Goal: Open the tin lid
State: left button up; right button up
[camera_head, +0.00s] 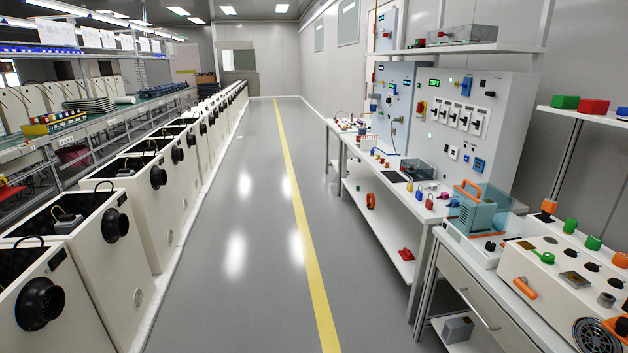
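I cannot make out a tin or its lid for certain. A teal see-through box (481,212) with an orange handle stands on the right-hand workbench. A smaller see-through box (418,169) sits further back on the bench by the wall panel. A small grey box (458,329) rests on the low shelf under the near bench. Neither of my grippers is in view.
A row of white cabinets (92,262) with black round fittings lines the left. A clear grey aisle (232,217) with a yellow line (297,205) runs ahead. A white machine (560,283) with colored knobs stands at the near right.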

aim_at(471, 33)
jog(key=u, duration=0.2)
jog(key=i, duration=2.15)
jog(key=z, duration=0.4)
jog(key=i, duration=1.05)
jog(key=z, duration=1.65)
jog(key=i, duration=0.95)
jog(key=z, duration=0.85)
